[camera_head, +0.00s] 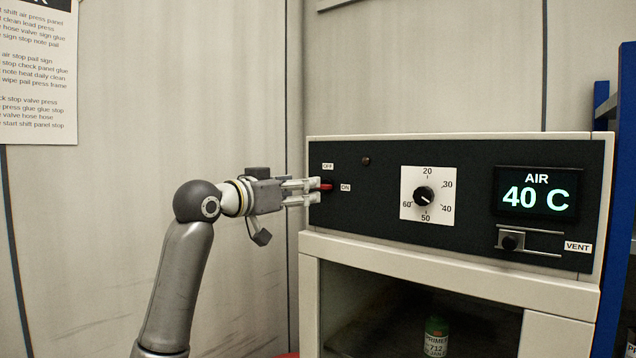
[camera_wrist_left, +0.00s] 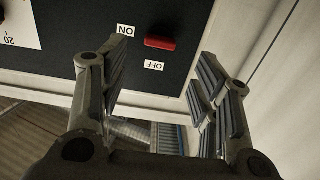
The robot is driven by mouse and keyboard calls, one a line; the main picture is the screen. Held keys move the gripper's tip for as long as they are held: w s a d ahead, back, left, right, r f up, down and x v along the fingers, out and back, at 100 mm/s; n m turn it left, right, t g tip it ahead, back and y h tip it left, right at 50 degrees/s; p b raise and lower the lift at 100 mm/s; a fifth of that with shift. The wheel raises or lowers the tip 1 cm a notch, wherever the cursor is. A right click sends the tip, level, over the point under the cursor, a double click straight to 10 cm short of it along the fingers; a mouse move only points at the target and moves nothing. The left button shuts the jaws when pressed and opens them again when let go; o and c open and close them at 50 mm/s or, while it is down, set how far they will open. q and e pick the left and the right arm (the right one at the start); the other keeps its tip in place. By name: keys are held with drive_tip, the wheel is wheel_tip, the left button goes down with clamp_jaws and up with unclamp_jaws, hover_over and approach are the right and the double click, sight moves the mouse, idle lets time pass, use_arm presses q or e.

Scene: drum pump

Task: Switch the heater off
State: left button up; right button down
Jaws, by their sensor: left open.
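The heater is a pale cabinet (camera_head: 450,262) with a black front panel (camera_head: 465,170). Its red switch (camera_head: 327,186) is at the panel's left end, below the OFF label and level with the ON label. The wrist view shows the red switch (camera_wrist_left: 160,43) as a bar near the ON label (camera_wrist_left: 126,30) and OFF label (camera_wrist_left: 153,65). My left gripper (camera_head: 315,191) is open, its fingertips close to the panel beside the switch. In the wrist view, the switch lies ahead of the gap between my left fingers (camera_wrist_left: 160,75). I cannot tell whether they touch it. My right gripper is not in view.
The panel also has a dark round lamp (camera_head: 366,160), a dial (camera_head: 424,196), a display (camera_head: 538,193) reading AIR 40 C and a VENT slider (camera_head: 511,240). A green PRIMER bottle (camera_head: 436,337) stands inside the cabinet. A blue frame (camera_head: 622,150) stands at right.

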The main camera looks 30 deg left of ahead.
sight(326, 184)
use_arm(q)
drive_tip(key=w, duration=0.2)
drive_tip(key=w+p, duration=0.1)
drive_tip(key=w, duration=0.1)
drive_tip(key=w+p, duration=0.1)
drive_tip(key=w, duration=0.1)
drive_tip(key=shift+d+r, duration=0.1)
drive_tip(key=shift+d, duration=0.2)
drive_tip(key=shift+w, duration=0.55)
drive_tip(key=shift+c, duration=0.5)
drive_tip(key=c, duration=0.9)
